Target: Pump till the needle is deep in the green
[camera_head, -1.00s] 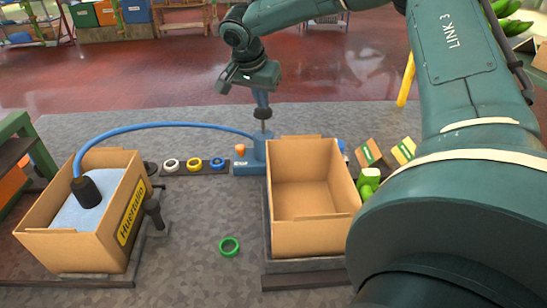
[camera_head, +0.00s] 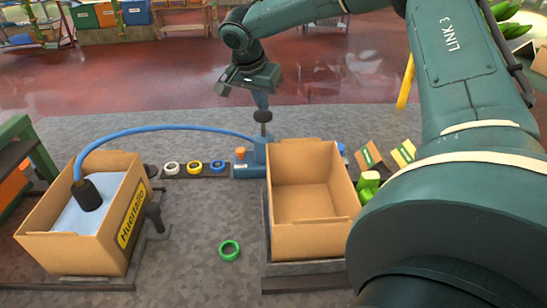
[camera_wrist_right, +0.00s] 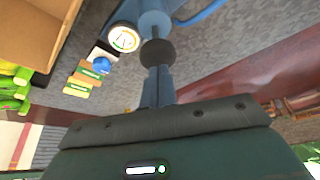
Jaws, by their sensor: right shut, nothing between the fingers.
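The blue pump (camera_head: 250,160) stands behind the open cardboard box, with a dark round knob (camera_head: 263,116) on its upright rod. A blue hose (camera_head: 165,126) runs from it to a dark fitting (camera_head: 88,194) on the bag in the left box. My right gripper (camera_head: 262,104) is shut and empty, its fingertips down at the top of the knob. In the right wrist view the fingers (camera_wrist_right: 158,75) meet the knob (camera_wrist_right: 158,53). The round gauge (camera_wrist_right: 124,38) shows a white face with coloured marks; I cannot read its needle surely. My left gripper is out of view.
The empty cardboard box (camera_head: 305,192) stands in front of the pump. The left box (camera_head: 75,250) holds a pale bag. Several tape rolls lie on a dark strip (camera_head: 182,171), and a green ring (camera_head: 229,250) lies on the floor. Two small cards (camera_head: 368,155) stand at right.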

